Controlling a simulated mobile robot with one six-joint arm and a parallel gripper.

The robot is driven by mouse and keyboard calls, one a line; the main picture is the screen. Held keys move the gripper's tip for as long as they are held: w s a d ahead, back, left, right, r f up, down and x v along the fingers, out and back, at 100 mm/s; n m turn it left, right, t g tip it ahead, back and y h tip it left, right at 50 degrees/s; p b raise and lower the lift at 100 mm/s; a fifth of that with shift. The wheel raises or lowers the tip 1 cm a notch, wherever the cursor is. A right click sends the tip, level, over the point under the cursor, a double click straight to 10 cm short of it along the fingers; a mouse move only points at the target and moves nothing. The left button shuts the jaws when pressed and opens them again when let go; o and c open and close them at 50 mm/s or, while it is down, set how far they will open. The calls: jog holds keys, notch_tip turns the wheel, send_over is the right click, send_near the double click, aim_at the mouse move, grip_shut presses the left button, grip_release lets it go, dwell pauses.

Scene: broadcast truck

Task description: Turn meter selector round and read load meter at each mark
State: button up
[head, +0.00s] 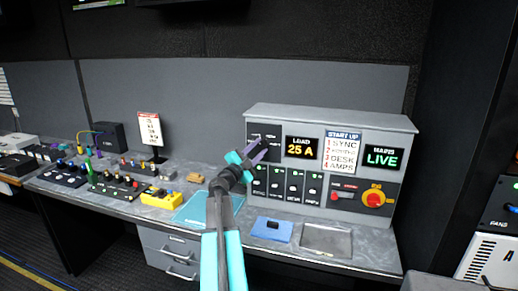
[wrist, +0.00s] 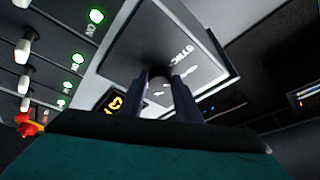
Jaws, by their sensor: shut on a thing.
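The meter selector's dark plate (head: 256,139) is at the upper left of the grey power cabinet. My gripper (head: 258,150) reaches it from the front and covers part of it. In the wrist view, my gripper's (wrist: 160,80) two dark fingers are shut on the selector knob (wrist: 157,86), which sits on the plate with small lettering around it. The knob's pointer is hidden, so I cannot tell its mark. The load meter (head: 300,148), right of the selector, reads 25 A in orange. Part of its orange digits also shows in the wrist view (wrist: 114,102).
Below the selector is a row of breaker switches (head: 290,182) with green lights. A start-up card (head: 341,153), a green LIVE display (head: 383,158) and a red-and-yellow rotary switch (head: 376,197) are to the right.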

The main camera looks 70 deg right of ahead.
jog(key=shift+w+r+m+g+y+p, duration=0.15)
jog(key=shift+m+g+y+p, duration=0.25)
jog(key=shift+m, duration=1.1)
jog(key=o, duration=1.1)
jog(key=shift+c, duration=0.2)
jog(key=shift+a, duration=0.1)
jog(key=b+v, duration=0.3)
jog(key=v, duration=1)
jog(key=shift+a+b, duration=0.35)
jog(key=shift+b, duration=0.05)
jog(key=shift+r, duration=0.1)
